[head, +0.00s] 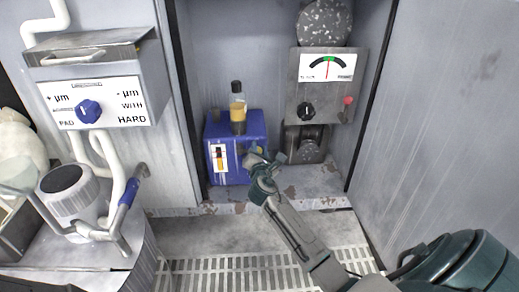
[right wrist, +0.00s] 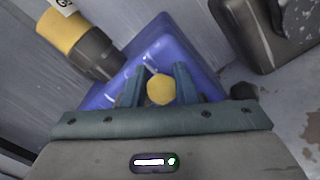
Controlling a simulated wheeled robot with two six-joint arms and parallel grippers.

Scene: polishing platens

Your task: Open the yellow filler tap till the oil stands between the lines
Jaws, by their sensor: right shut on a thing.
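A blue oil box (head: 237,128) stands on the shelf of the recess, with a bottle of amber oil (head: 237,112) upright on top. Its front has a white sight gauge (head: 219,158) with a dark orange column; the lines are too small to read. My right gripper (head: 257,163) is at the box's right front. In the right wrist view, its fingers (right wrist: 159,88) are shut on the yellow tap (right wrist: 160,90), against the blue box (right wrist: 165,50). The tap is mostly hidden by my gripper in the head view. My left gripper is not in view.
A grey unit with a dial (head: 327,68) and black knob (head: 306,111) stands close right of the box. A panel with a blue knob (head: 89,111) and a blue-handled lever (head: 128,192) are at left. Grated floor (head: 230,272) lies in front.

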